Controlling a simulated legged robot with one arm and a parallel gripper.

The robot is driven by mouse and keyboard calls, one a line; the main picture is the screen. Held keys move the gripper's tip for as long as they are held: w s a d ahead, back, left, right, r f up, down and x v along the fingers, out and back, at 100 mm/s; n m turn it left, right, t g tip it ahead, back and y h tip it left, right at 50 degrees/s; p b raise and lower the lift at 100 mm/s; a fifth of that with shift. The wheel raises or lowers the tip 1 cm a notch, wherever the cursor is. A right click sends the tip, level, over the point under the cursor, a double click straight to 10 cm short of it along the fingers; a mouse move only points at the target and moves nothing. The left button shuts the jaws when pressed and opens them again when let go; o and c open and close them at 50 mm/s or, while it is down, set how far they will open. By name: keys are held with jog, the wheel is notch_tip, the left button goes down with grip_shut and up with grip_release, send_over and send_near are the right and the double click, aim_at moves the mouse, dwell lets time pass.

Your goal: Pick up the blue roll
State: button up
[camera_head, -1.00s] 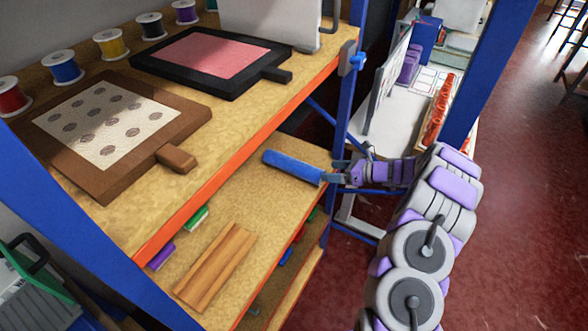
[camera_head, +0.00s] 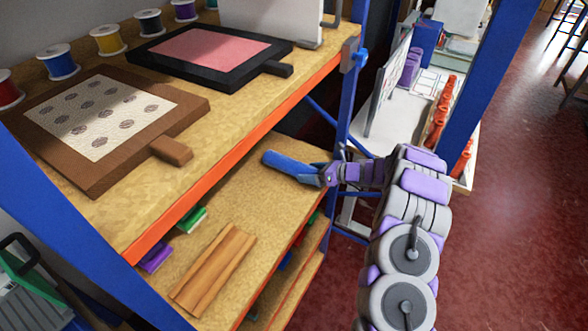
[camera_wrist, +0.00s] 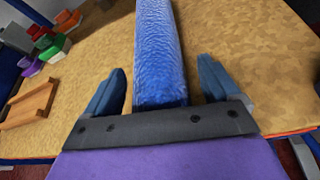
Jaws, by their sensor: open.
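The blue roll (camera_head: 288,165) lies on the lower wooden shelf (camera_head: 262,195), near its right end. In the wrist view the blue roll (camera_wrist: 160,50) runs straight away from the camera, with its near end between my two fingers. My gripper (camera_head: 312,175) reaches in from the right at the roll's near end. In the wrist view my gripper (camera_wrist: 160,85) is open, with one finger on each side of the roll and a gap on both sides. The roll's near end is partly hidden behind the gripper's front plate.
A grooved wooden block (camera_head: 214,268) and small coloured pieces (camera_head: 193,220) lie on the same shelf. The upper shelf, with an orange edge (camera_head: 240,150), overhangs it and holds framed panels and spools. A blue post (camera_head: 344,100) stands behind the roll.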

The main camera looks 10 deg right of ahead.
jog(key=shift+c, duration=0.3)
jog(key=c, duration=1.1)
